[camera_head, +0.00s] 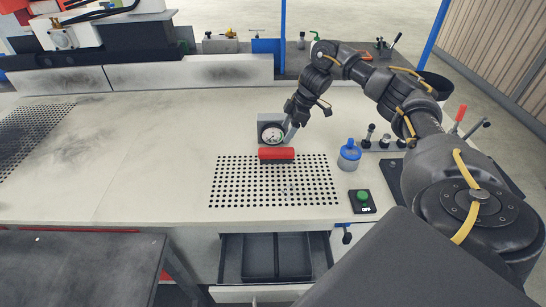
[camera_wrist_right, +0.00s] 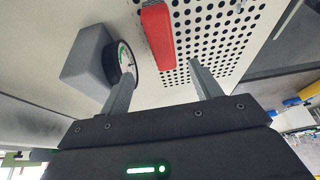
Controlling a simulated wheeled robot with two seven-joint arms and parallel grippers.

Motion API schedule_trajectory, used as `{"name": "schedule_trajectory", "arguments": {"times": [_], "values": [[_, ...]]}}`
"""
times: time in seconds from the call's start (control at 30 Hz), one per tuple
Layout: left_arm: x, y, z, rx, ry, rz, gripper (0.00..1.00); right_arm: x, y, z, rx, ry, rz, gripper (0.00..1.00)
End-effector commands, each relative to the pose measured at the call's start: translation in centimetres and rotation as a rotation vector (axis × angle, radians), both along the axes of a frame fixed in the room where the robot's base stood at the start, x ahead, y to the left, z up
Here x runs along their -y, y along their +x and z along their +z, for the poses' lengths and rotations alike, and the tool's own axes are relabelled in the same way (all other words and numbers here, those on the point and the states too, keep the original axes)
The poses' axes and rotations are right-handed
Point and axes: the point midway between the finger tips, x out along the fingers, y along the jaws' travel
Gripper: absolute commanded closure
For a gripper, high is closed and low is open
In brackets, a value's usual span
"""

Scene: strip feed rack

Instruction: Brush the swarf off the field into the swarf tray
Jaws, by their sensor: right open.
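The field, a perforated patch (camera_head: 235,190), lies on the pale bench top. It also shows in the wrist view (camera_wrist_right: 222,30). Faint specks that may be swarf show near its middle; they are too small to be sure. A red block, possibly the brush (camera_head: 276,154), lies along the field's far edge and shows in the wrist view (camera_wrist_right: 157,34). My right gripper (camera_wrist_right: 162,68) is open, with nothing seen between its fingers, close to the red block. A dark open drawer tray (camera_head: 262,256), possibly the swarf tray, is below the bench front. My left gripper is out of view.
A round dial gauge on a grey block (camera_head: 270,129) stands just behind the red block, close to my right fingers. A blue-capped bottle (camera_head: 349,155) and a green button box (camera_head: 362,201) stand right of the field.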

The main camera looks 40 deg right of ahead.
Motion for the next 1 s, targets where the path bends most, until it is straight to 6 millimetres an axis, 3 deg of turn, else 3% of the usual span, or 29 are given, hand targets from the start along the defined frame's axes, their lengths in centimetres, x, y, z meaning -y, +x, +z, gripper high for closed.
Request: {"name": "schedule_trajectory", "arguments": {"times": [0.4,0.5,0.63,1.0], "values": [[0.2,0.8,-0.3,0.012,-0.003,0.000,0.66,-1.7,1.2,-4.7,-0.002,0.000,0.002,0.36],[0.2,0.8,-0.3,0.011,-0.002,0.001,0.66,-1.8,1.3,-5.1,0.000,0.000,0.003,0.36],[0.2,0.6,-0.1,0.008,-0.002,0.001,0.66,-2.2,1.5,-5.6,-0.002,0.000,0.005,0.36],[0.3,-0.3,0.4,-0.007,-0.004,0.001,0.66,-3.6,2.3,-9.8,-0.001,-0.001,0.004,0.36]]}}
